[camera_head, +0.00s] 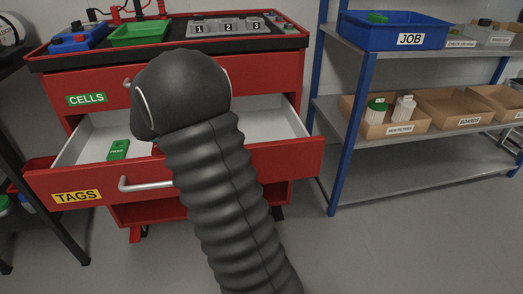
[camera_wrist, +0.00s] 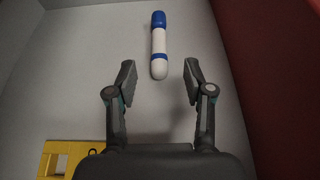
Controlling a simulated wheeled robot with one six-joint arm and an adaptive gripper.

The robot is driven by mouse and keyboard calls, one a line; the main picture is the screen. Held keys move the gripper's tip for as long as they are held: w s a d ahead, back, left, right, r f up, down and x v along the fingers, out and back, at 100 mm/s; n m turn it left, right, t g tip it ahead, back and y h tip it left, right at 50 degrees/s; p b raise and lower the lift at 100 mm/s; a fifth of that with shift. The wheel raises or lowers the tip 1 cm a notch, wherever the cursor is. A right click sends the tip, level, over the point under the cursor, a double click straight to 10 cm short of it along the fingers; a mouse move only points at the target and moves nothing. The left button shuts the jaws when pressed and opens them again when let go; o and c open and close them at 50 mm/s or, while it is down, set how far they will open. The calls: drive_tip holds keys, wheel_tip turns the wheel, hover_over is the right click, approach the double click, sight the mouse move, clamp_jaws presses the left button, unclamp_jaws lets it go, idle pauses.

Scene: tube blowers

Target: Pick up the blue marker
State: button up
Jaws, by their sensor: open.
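The blue marker (camera_wrist: 158,45) shows in the wrist view. It has a white body, a blue cap at the far end and a blue band near the rounded near end. It lies on the pale grey floor of what appears to be the open TAGS drawer (camera_head: 223,160). My gripper (camera_wrist: 160,82) is open and empty. In the head view my arm covers the gripper and the marker.
A yellow object (camera_wrist: 62,160) with an opening lies at the lower left of the wrist view. A red wall (camera_wrist: 255,75) rises at the right. In the head view a green tag (camera_head: 118,150) lies in the drawer's left part. A shelf (camera_head: 425,165) stands at the right.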

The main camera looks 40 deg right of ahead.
drive_tip(key=shift+f+b+x, duration=0.25)
drive_tip(key=shift+b+x, duration=0.15)
drive_tip(key=shift+x, duration=2.25)
drive_tip(key=shift+w+a, duration=0.1)
drive_tip(key=shift+w, duration=0.1)
clamp_jaws()
